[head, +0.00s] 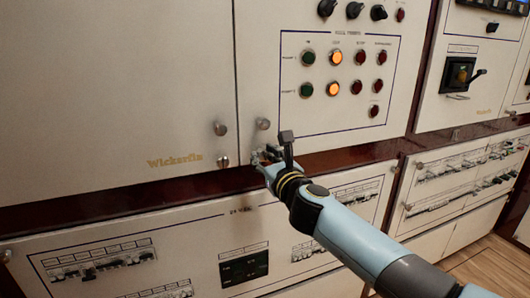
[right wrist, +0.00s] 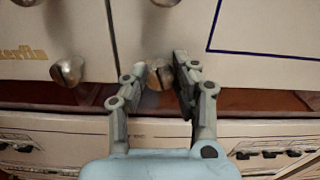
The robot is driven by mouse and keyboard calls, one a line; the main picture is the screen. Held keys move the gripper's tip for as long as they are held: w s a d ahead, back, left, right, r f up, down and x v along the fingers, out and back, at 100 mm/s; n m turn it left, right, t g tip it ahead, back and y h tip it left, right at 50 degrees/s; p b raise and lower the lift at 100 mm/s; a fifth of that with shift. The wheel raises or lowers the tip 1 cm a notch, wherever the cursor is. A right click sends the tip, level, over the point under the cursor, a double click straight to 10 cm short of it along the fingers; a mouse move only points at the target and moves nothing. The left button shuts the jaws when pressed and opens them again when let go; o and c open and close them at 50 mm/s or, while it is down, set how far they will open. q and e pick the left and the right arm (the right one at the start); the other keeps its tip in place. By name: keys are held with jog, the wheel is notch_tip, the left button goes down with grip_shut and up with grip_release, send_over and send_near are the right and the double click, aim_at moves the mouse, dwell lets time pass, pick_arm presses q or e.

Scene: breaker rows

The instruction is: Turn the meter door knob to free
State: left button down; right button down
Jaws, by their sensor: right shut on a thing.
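A round metal knob (right wrist: 159,75) sits at the lower left corner of the right-hand cabinet door (head: 262,60), the one with the lamps. My right gripper (head: 268,156) reaches it from below right. In the right wrist view the two fingers (right wrist: 156,82) are on either side of this knob and shut on it. In the head view the fingers mostly hide the knob. I cannot read a label on it that says meter or free. My left gripper is not in view.
Similar knobs stand close by: one above (head: 263,123) on the same door, and two on the left door, upper (head: 220,128) and lower (head: 223,161). A dark red ledge (head: 120,200) runs below, above a lower breaker panel (head: 200,250). A switch with a handle (head: 461,74) is at right.

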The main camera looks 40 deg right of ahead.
jog(key=n+p, duration=0.1)
jog(key=n, duration=0.2)
jog(key=shift+r+n+p, duration=0.1)
jog(key=shift+n+p, duration=0.2)
jog(key=n+p, duration=0.1)
jog(key=n, duration=0.2)
jog(key=shift+n, duration=0.3)
jog(key=n+p, duration=0.2)
jog(key=n, duration=0.2)
jog(key=shift+n+p, duration=0.45)
jog(key=shift+n, duration=1.25)
